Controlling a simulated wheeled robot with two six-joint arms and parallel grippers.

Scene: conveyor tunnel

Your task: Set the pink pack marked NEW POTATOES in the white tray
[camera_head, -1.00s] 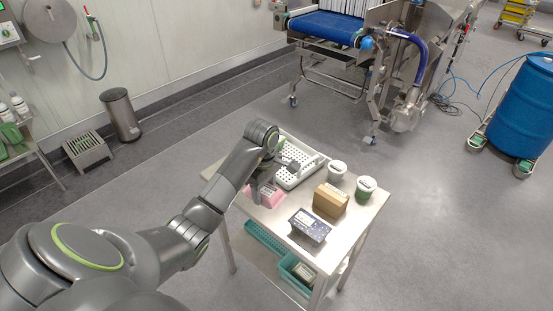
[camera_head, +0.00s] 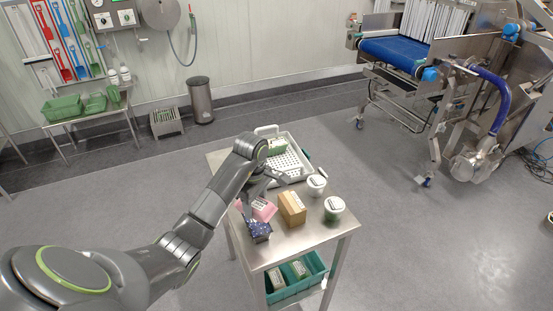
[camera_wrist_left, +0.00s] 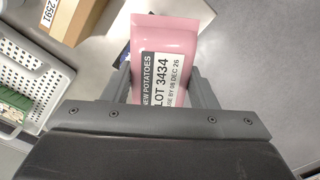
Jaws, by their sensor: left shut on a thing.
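The pink pack (camera_head: 263,208) with its white NEW POTATOES label is in my left gripper (camera_head: 258,190), on the near side of the white tray. In the left wrist view the fingers of the left gripper (camera_wrist_left: 166,90) are shut on both sides of the pink pack (camera_wrist_left: 165,42), whose label reads LOT 3434. I cannot tell how far the pack is above the table. The white perforated tray (camera_head: 310,172) lies at the table's far side with a green pack (camera_head: 277,147) in it. Its rim shows at left in the wrist view (camera_wrist_left: 55,58). My right gripper is out of view.
A dark blue pack (camera_head: 258,231) lies close to the pink one. A cardboard box (camera_head: 292,209) and two lidded tubs (camera_head: 317,185) (camera_head: 334,208) stand to the right. The tray's right part looks free. A teal crate (camera_head: 312,268) is on the lower shelf.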

